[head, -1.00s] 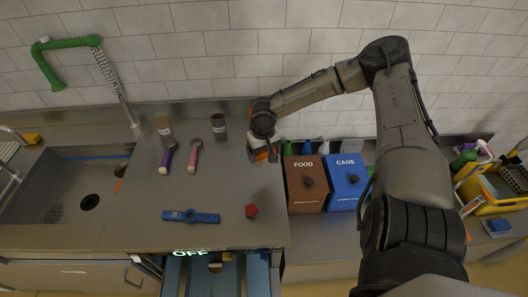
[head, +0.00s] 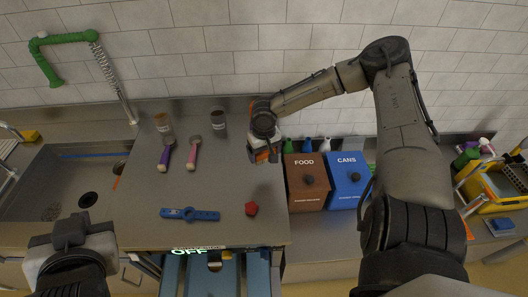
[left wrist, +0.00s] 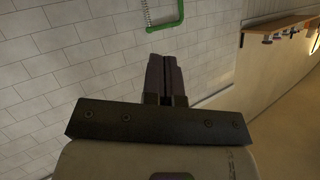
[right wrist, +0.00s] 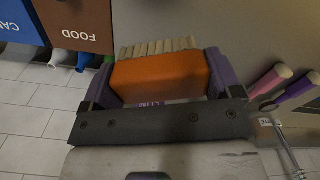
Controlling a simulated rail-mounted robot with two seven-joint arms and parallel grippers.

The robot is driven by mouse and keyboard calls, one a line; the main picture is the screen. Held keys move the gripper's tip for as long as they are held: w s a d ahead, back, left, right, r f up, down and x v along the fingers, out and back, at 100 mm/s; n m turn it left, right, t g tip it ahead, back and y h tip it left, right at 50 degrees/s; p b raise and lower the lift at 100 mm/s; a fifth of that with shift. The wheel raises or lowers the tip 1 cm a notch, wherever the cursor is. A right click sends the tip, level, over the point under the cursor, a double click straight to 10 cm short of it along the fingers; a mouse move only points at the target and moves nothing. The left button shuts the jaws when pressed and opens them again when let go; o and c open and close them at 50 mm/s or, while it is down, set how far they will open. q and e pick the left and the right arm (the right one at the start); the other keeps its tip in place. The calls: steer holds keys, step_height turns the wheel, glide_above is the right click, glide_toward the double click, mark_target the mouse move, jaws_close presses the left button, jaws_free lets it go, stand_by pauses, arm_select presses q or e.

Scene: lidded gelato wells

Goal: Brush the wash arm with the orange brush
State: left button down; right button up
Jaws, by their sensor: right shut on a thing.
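The orange brush (right wrist: 160,77) is held crosswise between the fingers of my right gripper (right wrist: 158,82), its pale bristles facing away from the wrist. In the head view my right gripper (head: 262,152) holds the brush (head: 265,156) above the counter's right edge, near the food bin. A flat blue bar, which looks like the wash arm (head: 190,214), lies on the front of the counter, well apart from the brush. My left arm shows at the lower left of the head view. In the left wrist view my left gripper (left wrist: 166,75) has its fingers together, with nothing seen between them.
A red piece (head: 251,209) lies right of the blue bar. Purple (head: 165,157) and pink (head: 193,155) handled tools and two cups stand or lie behind. The sink (head: 65,180) is left. The brown FOOD bin (head: 306,180) and blue CANS bin (head: 348,180) are right.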

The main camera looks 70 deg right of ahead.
arm_select(q)
steer(key=s+d+f+m+g, duration=0.15)
steer(key=d+m, duration=0.25)
steer(key=d, duration=0.8)
arm_select(e)
steer(key=shift+f, duration=0.35)
steer(key=shift+b, duration=0.3)
arm_select(q)
steer(key=n+g+y, duration=0.2)
steer(key=g+y, duration=0.1)
steer(key=g, duration=0.4)
glide_above(185, 217)
steer(key=a, duration=0.1)
step_height(185, 217, down, 27)
arm_select(e)
steer(key=shift+f, duration=0.25)
arm_select(q)
steer(key=f+b, duration=0.2)
steer(key=b, duration=0.1)
steer(key=f+b, duration=0.1)
steer(key=f, duration=0.1)
steer(key=shift+s, duration=0.25)
arm_select(e)
step_height(185, 217, down, 4)
steer(key=shift+r, duration=0.1)
arm_select(q)
steer(key=shift+f+b, duration=0.7)
steer(key=shift+f, duration=0.2)
arm_select(e)
steer(key=shift+f, duration=0.6)
